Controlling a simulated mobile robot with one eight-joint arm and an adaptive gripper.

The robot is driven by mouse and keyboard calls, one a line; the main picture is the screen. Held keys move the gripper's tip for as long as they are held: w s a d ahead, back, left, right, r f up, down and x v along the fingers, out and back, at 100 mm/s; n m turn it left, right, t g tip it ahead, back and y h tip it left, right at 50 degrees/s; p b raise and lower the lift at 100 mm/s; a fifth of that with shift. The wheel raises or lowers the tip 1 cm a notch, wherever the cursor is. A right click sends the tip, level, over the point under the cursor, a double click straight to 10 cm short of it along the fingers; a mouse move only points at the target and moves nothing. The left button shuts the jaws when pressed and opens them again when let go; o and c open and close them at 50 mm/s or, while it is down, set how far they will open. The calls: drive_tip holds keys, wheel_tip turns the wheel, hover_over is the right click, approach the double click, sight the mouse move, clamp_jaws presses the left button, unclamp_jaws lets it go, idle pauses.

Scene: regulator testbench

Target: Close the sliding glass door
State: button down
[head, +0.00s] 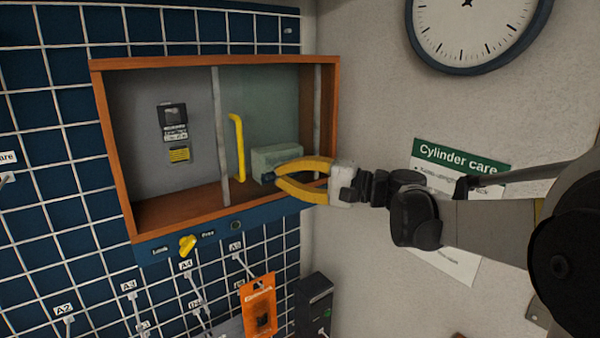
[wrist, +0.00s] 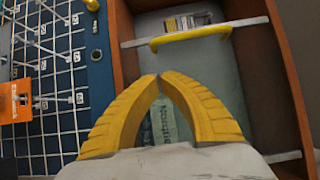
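The sliding glass door (head: 262,100) covers the right half of a wood-framed cabinet (head: 205,62); the left half is open. Its yellow bar handle (head: 238,148) stands upright near the door's left edge in the head view. The handle also shows in the wrist view (wrist: 190,38), beyond my fingertips. My gripper (head: 275,175) has yellow fingers and is in front of the door's lower right part, to the right of the handle and apart from it. In the wrist view its fingertips (wrist: 158,77) meet with nothing held between them.
A pale green box (head: 276,157) sits behind the glass. A yellow knob (head: 187,244) is below the cabinet, by the Lock and Free labels. Hooks and an orange package (head: 259,306) are on the blue grid wall below. A side wall with a clock (head: 475,30) stands at right.

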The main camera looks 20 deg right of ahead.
drive_tip(key=a, duration=0.2)
drive_tip(key=a+p, duration=0.1)
drive_tip(key=a, duration=0.1)
drive_tip(key=shift+w, duration=0.4)
drive_tip(key=shift+s+a, duration=0.2)
drive_tip(key=shift+a, duration=0.4)
drive_tip(key=shift+w, duration=0.1)
drive_tip(key=shift+a, duration=0.1)
drive_tip(key=s+a, duration=0.3)
drive_tip(key=a, duration=0.6)
drive_tip(key=s+a, duration=0.3)
drive_tip(key=a, duration=0.5)
drive_tip(key=shift+a+b, duration=0.3)
drive_tip(key=shift+a, duration=0.05)
drive_tip(key=shift+d, duration=0.1)
